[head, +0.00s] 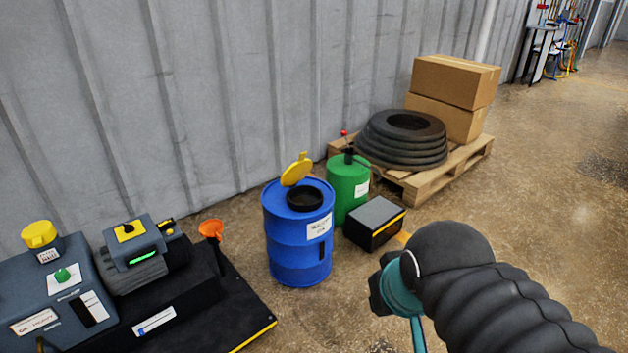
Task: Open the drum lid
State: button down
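The blue drum (298,250) stands upright on the floor near the middle of the head view, with a white label on its side. Its yellow lid (297,168) is tilted up at the back of the top, and the black round opening (304,199) shows. My gripper (382,288) is at the lower right, to the right of the drum and apart from it in the picture.
A green canister (347,185) and a black box (375,222) stand right of the drum. A machine (140,260) with an orange funnel (211,229) is at left. Behind right, a pallet (420,187) holds tyres (403,140) and cardboard boxes (455,82).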

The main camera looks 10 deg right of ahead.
aim_at(297, 171)
jog(key=z, duration=1.05)
jog(key=k, duration=0.1)
jog(key=u, duration=2.15)
jog(key=i, duration=0.55)
jog(key=z, duration=0.4)
jog(key=i, duration=0.7)
jog(key=z, duration=0.75)
